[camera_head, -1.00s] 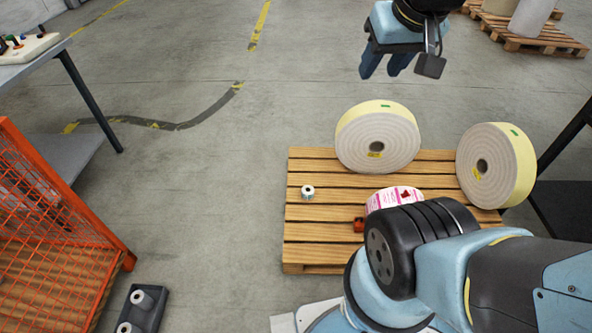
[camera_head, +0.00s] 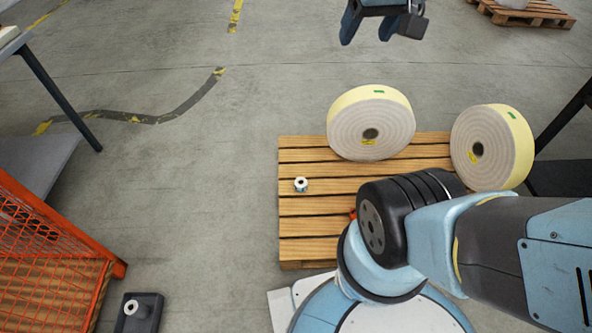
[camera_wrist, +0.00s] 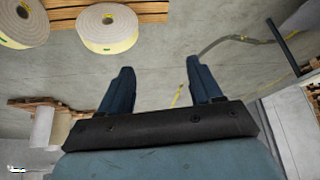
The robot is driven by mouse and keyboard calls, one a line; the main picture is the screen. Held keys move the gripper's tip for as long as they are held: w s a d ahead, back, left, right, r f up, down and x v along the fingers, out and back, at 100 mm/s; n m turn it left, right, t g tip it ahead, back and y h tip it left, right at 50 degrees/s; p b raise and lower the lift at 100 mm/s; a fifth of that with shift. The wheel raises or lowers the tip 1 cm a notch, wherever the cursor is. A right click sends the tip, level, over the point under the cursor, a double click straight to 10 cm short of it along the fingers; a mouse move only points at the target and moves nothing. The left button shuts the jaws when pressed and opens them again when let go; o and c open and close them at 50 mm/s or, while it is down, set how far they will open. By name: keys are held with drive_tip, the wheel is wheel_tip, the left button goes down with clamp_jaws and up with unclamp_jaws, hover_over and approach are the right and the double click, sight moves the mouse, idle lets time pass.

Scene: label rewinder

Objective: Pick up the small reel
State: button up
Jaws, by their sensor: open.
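The small reel (camera_head: 301,185) is a little white roll with a dark core. It sits near the left edge of the wooden pallet (camera_head: 310,228) in the head view. My gripper (camera_head: 366,30) is at the top of the head view, well beyond the pallet and apart from the reel. Its two blue fingers are spread with nothing between them. The wrist view also shows the open fingers (camera_wrist: 160,80) over bare floor. The small reel does not show in the wrist view.
Two large cream rolls, one at the pallet's back (camera_head: 371,125) and one at its right (camera_head: 491,148), stand tilted. My arm covers the pallet's front right. An orange mesh cage (camera_head: 45,240) and a dark holder (camera_head: 138,312) are at the left. Floor left of the pallet is clear.

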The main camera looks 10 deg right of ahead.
drive_tip(key=o, duration=0.6)
drive_tip(key=shift+t, duration=0.4)
drive_tip(key=w, duration=0.5)
drive_tip(key=w+f, duration=0.1)
drive_tip(key=w, duration=0.9)
drive_tip(key=shift+w+f, duration=0.35)
drive_tip(key=shift+o, duration=0.2)
drive_tip(key=w+f+t, duration=0.1)
drive_tip(key=w+f, duration=0.3)
drive_tip(key=w, duration=0.4)
drive_tip(key=w+f, duration=0.3)
drive_tip(key=w, duration=0.4)
drive_tip(key=w+f+m+t, duration=0.1)
drive_tip(key=w+f, duration=0.8)
drive_tip(key=f, duration=0.4)
drive_tip(key=w+f+t, duration=0.1)
drive_tip(key=w+f, duration=0.9)
drive_tip(key=f, duration=0.3)
drive_tip(key=n+t, duration=0.1)
drive_tip(key=t, duration=0.2)
approach(300, 181)
drive_tip(key=shift+w+d+f, duration=0.1)
drive_tip(key=shift+w+f, duration=0.45)
drive_tip(key=shift+f, duration=0.15)
drive_tip(key=shift+r+x, duration=0.1)
drive_tip(key=shift+x, duration=1.3)
drive_tip(key=shift+r+x, duration=0.15)
drive_tip(key=shift+x, duration=1.25)
